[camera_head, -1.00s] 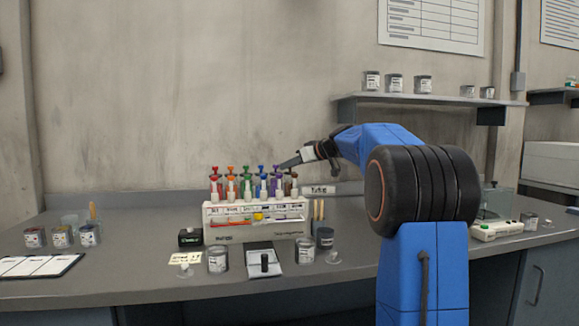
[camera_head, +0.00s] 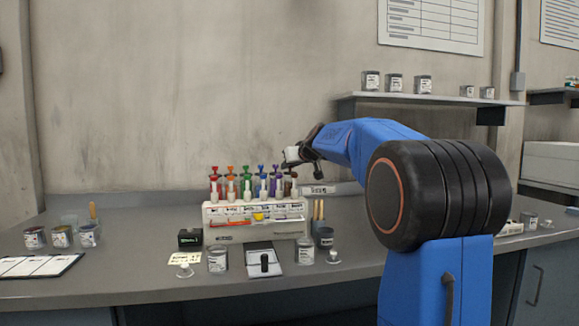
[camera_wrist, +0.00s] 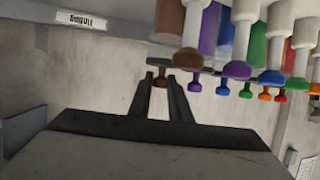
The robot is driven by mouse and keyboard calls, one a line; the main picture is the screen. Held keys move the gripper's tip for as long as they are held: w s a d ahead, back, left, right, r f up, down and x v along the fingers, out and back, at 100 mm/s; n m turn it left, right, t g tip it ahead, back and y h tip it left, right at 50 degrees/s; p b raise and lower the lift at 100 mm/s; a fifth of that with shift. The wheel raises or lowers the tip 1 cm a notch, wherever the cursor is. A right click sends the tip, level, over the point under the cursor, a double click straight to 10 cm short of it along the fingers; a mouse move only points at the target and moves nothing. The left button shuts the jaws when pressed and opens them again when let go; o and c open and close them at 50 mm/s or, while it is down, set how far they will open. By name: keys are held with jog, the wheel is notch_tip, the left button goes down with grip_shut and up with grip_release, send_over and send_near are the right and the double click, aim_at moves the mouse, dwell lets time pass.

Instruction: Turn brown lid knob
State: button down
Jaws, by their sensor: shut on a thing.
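A row of colored canisters with knobs stands in a white rack (camera_head: 255,231) on the bench. The brown lid knob (camera_wrist: 160,82) is on the brown canister (camera_wrist: 167,20), at the rack's right end. The wrist view shows the row tilted and upside down. My gripper (camera_wrist: 161,78) has its two fingertips on either side of the brown knob, closed on it. In the head view my gripper (camera_head: 287,168) points down at the right end of the row. Its fingertips are too small there to show the contact. The purple knob (camera_wrist: 194,86) is close beside it.
Paint cans (camera_head: 217,260) and a small device (camera_head: 262,259) stand in front of the rack. A wall shelf (camera_head: 435,98) with cans is at upper right.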

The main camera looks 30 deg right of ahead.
jog(key=shift+f+m+g+h, duration=0.1)
jog(key=shift+m+g+h, duration=0.7)
jog(key=shift+m+h, duration=1.8)
jog(key=c, duration=1.9)
grip_release()
jog(key=shift+s, duration=0.1)
jog(key=v, duration=1.7)
jog(key=shift+s+a, duration=0.1)
jog(key=shift+a, duration=0.1)
jog(key=s+a+f+n+g+y, duration=0.2)
jog(key=s+a+f, duration=0.2)
jog(key=s+f, duration=0.9)
jog(key=s+a+f+n+g+y, duration=0.2)
jog(key=s+a+f, duration=0.3)
jog(key=s+f, duration=0.8)
jog(key=s+a+f+n+g+y, duration=0.2)
jog(key=s+a+f, duration=0.3)
jog(key=s+f, duration=0.8)
jog(key=shift+a+f+g, duration=0.1)
jog(key=shift+f+g, duration=0.4)
jog(key=shift+f, duration=0.4)
